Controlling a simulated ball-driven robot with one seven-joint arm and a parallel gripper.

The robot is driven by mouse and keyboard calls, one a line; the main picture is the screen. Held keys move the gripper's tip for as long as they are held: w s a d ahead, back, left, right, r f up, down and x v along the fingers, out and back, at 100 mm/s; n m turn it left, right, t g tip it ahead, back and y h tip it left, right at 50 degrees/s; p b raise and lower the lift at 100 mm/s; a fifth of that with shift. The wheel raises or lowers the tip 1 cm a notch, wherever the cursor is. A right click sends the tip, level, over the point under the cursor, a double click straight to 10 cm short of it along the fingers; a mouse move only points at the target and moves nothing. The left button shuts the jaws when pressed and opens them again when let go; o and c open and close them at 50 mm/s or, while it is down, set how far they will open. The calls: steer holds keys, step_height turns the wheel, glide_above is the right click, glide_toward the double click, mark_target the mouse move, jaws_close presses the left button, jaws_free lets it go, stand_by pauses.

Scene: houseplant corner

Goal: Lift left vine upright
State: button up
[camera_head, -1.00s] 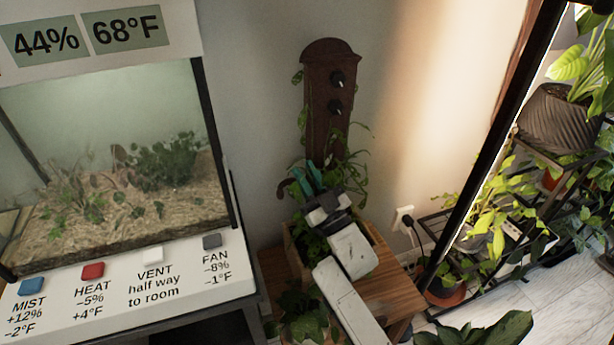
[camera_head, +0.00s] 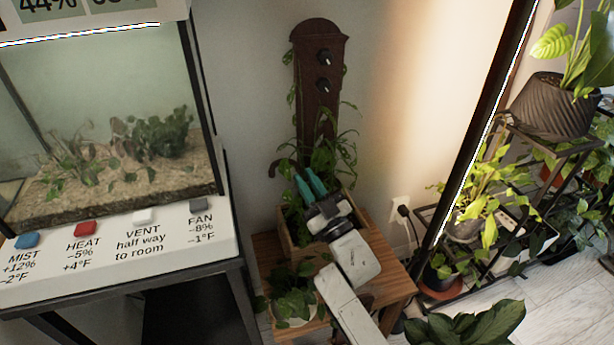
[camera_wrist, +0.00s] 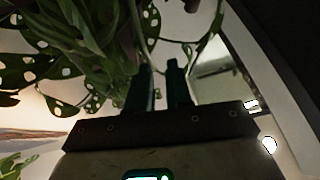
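A dark brown arched board (camera_head: 318,95) rises from a wooden planter box (camera_head: 287,240) and carries black knobs (camera_head: 324,57). A thin leafy vine (camera_head: 292,92) runs along the board's left edge. More leafy stems (camera_head: 338,152) arch around the board's base and right side. My gripper (camera_head: 308,178) is at the foliage in front of the board, its teal fingers pointing up and left. In the wrist view, a narrow gap shows between the fingers (camera_wrist: 160,75), with spotted leaves (camera_wrist: 60,80) and thin stems just beyond. I cannot tell whether a stem lies between the fingertips.
The planter stands on a small wooden table (camera_head: 385,265), with a potted plant (camera_head: 292,300) at its front left. A glass terrarium (camera_head: 110,130) on a control stand is at left. A plant shelf (camera_head: 500,225) is at right, and a dark-leaved plant (camera_head: 465,325) at bottom right.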

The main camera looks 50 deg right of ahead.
steer(key=w+a+f+n+g+p, duration=0.1)
steer(key=a, duration=0.1)
steer(key=w+a+f+n+g+y, duration=0.1)
steer(key=n, duration=0.1)
steer(key=a+n+g+y+p, duration=0.1)
steer(key=a+n, duration=0.1)
steer(key=shift+w+a+f+g+p, duration=0.3)
steer(key=shift+w+a+f+g, duration=0.05)
steer(key=shift+w+f+g, duration=0.05)
jaws_close()
steer(key=s+a+r+n+g+h+p, duration=0.5)
steer(key=s+a+n+g+h, duration=0.1)
steer(key=s+h, duration=0.15)
steer(key=s+d+p+x, duration=0.1)
steer(key=s+d+x, duration=0.1)
steer(key=x, duration=1)
steer(key=shift+w+d+r+h, duration=0.25)
steer(key=shift+d+h, duration=0.1)
steer(key=shift+h, duration=0.1)
steer(key=shift+s, duration=0.1)
